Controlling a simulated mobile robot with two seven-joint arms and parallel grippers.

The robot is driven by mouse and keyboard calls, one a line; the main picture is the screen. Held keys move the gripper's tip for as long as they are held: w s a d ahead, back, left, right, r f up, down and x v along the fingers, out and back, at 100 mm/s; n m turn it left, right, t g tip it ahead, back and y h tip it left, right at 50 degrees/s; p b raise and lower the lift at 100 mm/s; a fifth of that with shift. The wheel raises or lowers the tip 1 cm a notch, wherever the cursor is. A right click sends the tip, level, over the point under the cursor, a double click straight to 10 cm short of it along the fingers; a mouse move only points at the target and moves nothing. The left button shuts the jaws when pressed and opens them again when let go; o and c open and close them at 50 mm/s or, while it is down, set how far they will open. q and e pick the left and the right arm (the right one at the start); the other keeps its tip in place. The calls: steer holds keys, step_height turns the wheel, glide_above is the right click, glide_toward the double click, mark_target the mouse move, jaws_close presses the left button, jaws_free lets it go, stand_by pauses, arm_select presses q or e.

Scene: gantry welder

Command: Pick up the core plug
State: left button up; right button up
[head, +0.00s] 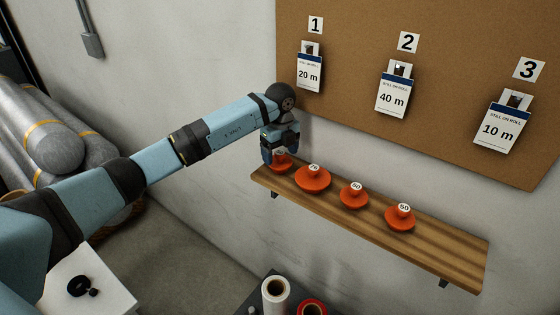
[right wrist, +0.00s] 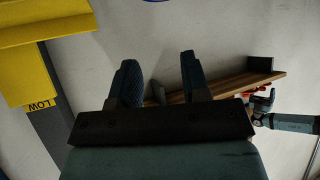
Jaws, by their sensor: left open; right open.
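Several orange core plugs with round white number labels stand in a row on a wooden wall shelf (head: 440,246) in the head view. The leftmost plug (head: 283,167) is partly hidden by my left gripper (head: 280,154), which is open and points down at it, with its fingers beside the plug's top. I cannot tell whether they touch it. To its right are a wider plug (head: 313,182), apparently labelled 76, and two plugs that appear to read 50, one (head: 353,196) nearer the middle and one (head: 400,218) farthest right. My right gripper (right wrist: 161,78) is open and empty in the right wrist view.
A corkboard (head: 440,60) with numbered cards hangs above the shelf. Cards read 20 m (head: 309,72), 40 m (head: 393,96) and 10 m (head: 500,128). Wrapped rolls (head: 55,145) lie at left. Upright rolls (head: 276,290) stand below the shelf. A yellow structure (right wrist: 45,50) is left in the right wrist view.

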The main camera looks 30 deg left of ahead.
mark_target(280, 162)
arm_select(q)
step_height(280, 162, down, 2)
steer(key=shift+f, duration=0.25)
steer(key=c, duration=0.5)
steer(key=shift+r, duration=0.1)
